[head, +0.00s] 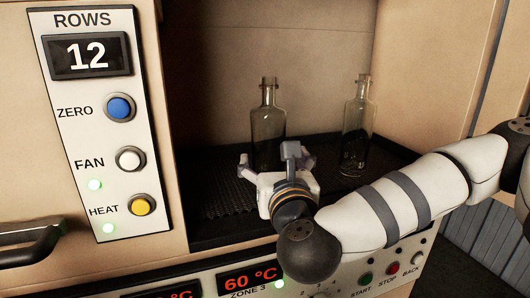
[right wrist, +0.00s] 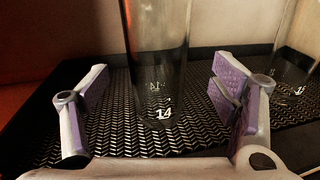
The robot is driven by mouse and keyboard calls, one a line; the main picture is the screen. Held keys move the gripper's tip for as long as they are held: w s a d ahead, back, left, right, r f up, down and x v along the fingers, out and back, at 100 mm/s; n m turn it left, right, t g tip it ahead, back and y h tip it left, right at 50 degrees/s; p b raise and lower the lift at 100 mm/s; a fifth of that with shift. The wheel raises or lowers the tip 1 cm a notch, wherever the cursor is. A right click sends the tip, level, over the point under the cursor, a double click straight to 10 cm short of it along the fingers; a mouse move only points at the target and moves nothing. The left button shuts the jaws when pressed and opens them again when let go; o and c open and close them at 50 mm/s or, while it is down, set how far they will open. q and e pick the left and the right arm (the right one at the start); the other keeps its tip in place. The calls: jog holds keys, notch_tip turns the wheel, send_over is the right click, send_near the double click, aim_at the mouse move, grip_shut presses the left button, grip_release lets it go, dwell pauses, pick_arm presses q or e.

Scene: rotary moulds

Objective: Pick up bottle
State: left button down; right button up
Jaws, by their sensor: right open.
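Two clear glass bottles stand upright on a dark textured mat inside an open chamber. The left bottle (head: 268,112) is directly in front of my right gripper (head: 279,162). In the right wrist view this bottle (right wrist: 157,60) is marked 14 and stands between and beyond the open purple-padded fingers of the gripper (right wrist: 160,108); the fingers are apart from it. In the head view its lower part is hidden by the gripper. The other bottle (head: 357,125) stands to the right and also shows at the right edge of the wrist view (right wrist: 294,60). My left gripper is not in view.
The dark mat (head: 225,197) has free room left of the bottles. The chamber's side wall stands close to the left. A control panel (head: 94,120) with buttons is on the left, with a handle (head: 30,241) below it. Temperature displays (head: 250,279) run below the opening.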

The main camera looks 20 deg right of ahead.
aim_at(268, 148)
jog(key=shift+w+d, duration=0.2)
jog(key=shift+w, duration=0.2)
jog(key=w, duration=0.4)
jog(key=shift+w+d, duration=0.15)
jog(key=shift+w, duration=0.25)
jog(key=c, duration=1.7)
jog(key=shift+r, duration=0.1)
jog(key=shift+c, duration=0.3)
